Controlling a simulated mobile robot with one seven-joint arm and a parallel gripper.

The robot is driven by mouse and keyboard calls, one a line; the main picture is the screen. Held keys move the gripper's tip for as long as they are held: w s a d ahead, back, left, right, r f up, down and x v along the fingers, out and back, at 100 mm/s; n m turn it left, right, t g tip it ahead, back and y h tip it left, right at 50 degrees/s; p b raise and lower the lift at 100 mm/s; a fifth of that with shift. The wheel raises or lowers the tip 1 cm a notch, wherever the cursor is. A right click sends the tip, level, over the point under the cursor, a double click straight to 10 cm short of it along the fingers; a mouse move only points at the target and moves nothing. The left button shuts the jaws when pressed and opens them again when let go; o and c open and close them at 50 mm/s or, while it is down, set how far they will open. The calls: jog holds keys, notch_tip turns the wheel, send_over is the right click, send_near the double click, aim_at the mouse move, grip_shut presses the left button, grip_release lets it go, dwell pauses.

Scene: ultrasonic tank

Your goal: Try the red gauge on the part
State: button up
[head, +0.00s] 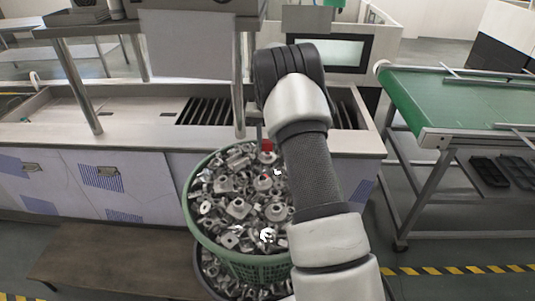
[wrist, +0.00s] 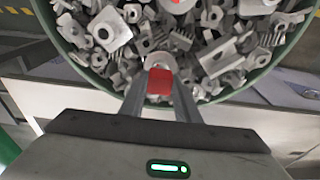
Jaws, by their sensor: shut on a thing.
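The red gauge (wrist: 160,82) is held between the two fingers of my gripper (wrist: 160,92), which is shut on it. It also shows as a small red block beside my arm in the head view (head: 267,145), over the back rim of the basket. A pale round metal end (wrist: 157,60) shows just beyond the red block; I cannot tell whether it belongs to the gauge or to a part. Many grey metal parts (head: 238,208) fill the green basket (head: 192,222). Which one is the part in question is not clear. My arm hides the basket's right side.
A second dark basket of parts sits under the green one. Behind is a metal bench (head: 150,133) with slotted openings and an upright post (head: 238,95). A green conveyor table (head: 460,98) stands right. A low wooden platform (head: 110,258) lies at front left.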

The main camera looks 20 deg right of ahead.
jog(key=shift+r+p, duration=0.8)
jog(key=shift+r, duration=0.75)
jog(key=shift+f, duration=0.15)
jog(key=shift+f+b, duration=0.7)
jog(key=shift+f, duration=0.4)
jog(key=shift+s+f, duration=0.1)
jog(key=shift+f, duration=0.4)
dwell(0.4)
jog(key=shift+r+p, duration=0.65)
jog(key=shift+r, duration=1)
jog(key=shift+r+p, duration=1.25)
jog(key=shift+r, duration=0.8)
